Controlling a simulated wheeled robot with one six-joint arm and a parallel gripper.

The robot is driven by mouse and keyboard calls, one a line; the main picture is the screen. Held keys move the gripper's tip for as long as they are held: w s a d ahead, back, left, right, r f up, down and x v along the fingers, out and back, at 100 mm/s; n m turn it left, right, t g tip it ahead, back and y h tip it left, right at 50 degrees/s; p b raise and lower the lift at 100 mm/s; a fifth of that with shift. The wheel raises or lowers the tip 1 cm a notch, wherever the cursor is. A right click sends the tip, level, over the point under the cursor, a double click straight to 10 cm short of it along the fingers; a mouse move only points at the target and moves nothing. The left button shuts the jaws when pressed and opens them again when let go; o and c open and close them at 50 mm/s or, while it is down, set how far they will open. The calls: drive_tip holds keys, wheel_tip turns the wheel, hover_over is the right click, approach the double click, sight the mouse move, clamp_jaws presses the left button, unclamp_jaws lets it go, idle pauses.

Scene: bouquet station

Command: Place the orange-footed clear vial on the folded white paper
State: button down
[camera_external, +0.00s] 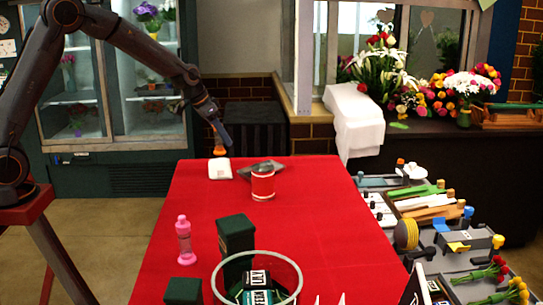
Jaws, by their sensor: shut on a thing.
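My gripper (224,136) hangs over the far left part of the red table. It is shut on the orange-footed clear vial, whose orange foot (219,151) shows below the fingers. The vial's clear body is too small and covered to make out.
Nearer are a pink bottle (184,242), dark green boxes (236,236) and a glass bowl (290,275). The red table's (320,210) right middle is clear.

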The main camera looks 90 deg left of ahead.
sight(224, 151)
drive_tip(key=shift+f+p, duration=0.55)
drive_tip(key=shift+f, duration=2.1)
drive_tip(key=shift+f, duration=0.1)
drive_tip(key=c, duration=1.4)
unclamp_jaws()
drive_tip(key=shift+c, duration=0.2)
drive_tip(key=b+v, duration=0.2)
drive_tip(key=v, duration=1)
